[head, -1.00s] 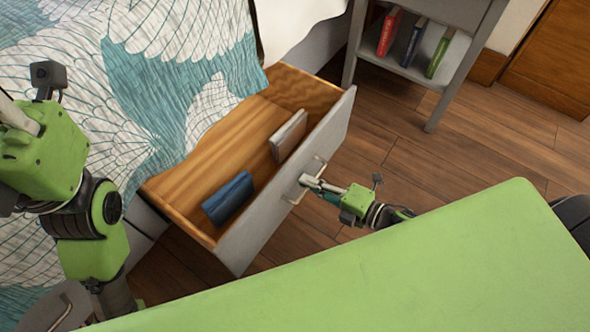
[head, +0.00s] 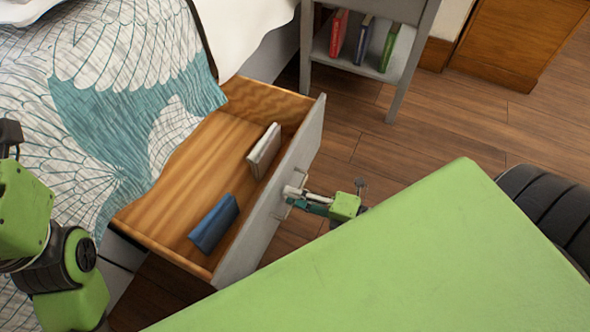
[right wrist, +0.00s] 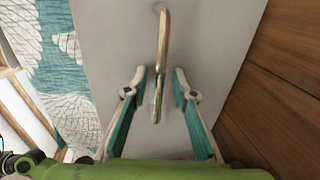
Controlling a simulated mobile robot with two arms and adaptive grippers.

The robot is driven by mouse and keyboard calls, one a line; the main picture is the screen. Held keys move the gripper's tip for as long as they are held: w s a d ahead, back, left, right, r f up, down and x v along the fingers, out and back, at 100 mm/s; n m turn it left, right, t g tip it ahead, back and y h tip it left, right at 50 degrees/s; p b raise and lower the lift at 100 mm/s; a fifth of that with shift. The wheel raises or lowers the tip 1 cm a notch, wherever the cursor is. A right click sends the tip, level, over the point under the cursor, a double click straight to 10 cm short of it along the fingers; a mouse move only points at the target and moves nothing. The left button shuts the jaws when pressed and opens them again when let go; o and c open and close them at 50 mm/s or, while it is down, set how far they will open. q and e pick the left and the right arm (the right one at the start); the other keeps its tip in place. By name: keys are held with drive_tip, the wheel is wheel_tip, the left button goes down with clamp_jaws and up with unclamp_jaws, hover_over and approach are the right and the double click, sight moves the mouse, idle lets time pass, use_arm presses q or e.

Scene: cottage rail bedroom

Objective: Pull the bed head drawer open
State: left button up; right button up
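The bed head drawer (head: 267,222) stands well out from under the bed, with its wooden inside showing. A blue book (head: 214,223) and a pale book (head: 264,151) lie inside it. The drawer's metal handle (right wrist: 161,62) stands out from the grey front in the right wrist view. My right gripper (right wrist: 160,80) has its two fingers apart, one on each side of the handle, with gaps showing. It also shows at the drawer front in the head view (head: 291,196). My left arm is at the left edge; its gripper is out of view.
A grey nightstand (head: 396,98) with several books on its shelf stands beyond the drawer. The patterned bed cover (head: 75,115) hangs beside the drawer's inner end. Wooden floor (head: 420,140) lies clear to the right of the nightstand.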

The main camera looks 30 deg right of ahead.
drive_tip(key=shift+d, duration=0.1)
drive_tip(key=v, duration=1.1)
drive_tip(key=shift+s+d, duration=0.2)
drive_tip(key=shift+s, duration=0.15)
drive_tip(key=shift+s, duration=0.1)
